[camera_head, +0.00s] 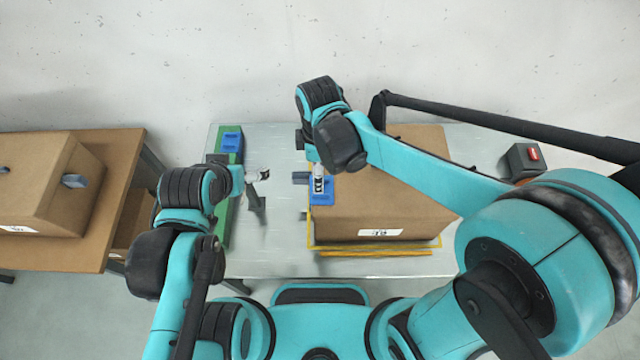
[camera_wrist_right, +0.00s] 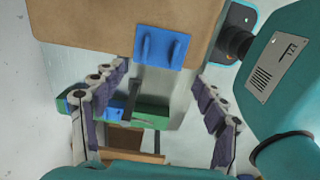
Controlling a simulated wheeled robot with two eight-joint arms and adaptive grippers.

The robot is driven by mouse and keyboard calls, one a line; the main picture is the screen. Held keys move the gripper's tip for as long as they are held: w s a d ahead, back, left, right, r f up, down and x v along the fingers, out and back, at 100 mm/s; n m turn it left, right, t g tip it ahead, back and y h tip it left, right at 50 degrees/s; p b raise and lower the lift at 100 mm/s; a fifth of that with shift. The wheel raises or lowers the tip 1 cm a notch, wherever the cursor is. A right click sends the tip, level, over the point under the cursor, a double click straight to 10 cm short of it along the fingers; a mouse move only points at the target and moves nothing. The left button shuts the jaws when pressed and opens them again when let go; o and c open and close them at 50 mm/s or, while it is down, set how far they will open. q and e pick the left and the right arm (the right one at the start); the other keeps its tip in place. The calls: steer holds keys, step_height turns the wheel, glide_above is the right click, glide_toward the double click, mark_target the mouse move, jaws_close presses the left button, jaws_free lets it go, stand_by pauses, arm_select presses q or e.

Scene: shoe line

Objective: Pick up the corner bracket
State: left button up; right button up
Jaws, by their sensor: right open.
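A blue corner bracket (camera_head: 321,196) is at the left edge of the large cardboard box (camera_head: 400,210) on the grey table. It also shows in the right wrist view (camera_wrist_right: 161,48), overlapping the cardboard's edge, just beyond the fingertips. My right gripper (camera_head: 317,180) is over the bracket in the head view, partly hiding it. In the right wrist view its two fingers (camera_wrist_right: 160,76) are spread wide, with nothing between them. My left gripper (camera_head: 258,177) is over the table, left of the box; its finger spacing is unclear.
A green holder (camera_head: 224,232) on the table's left carries more blue pieces (camera_head: 231,141). A yellow outline (camera_head: 375,248) borders the box. A dark block with a red top (camera_head: 524,160) stands at the right. Another cardboard box (camera_head: 75,212) sits on a brown table at the left.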

step_height(320, 180, down, 8)
steer(key=shift+r+b, duration=0.1)
steer(key=shift+b, duration=0.9)
steer(key=c, duration=1.3)
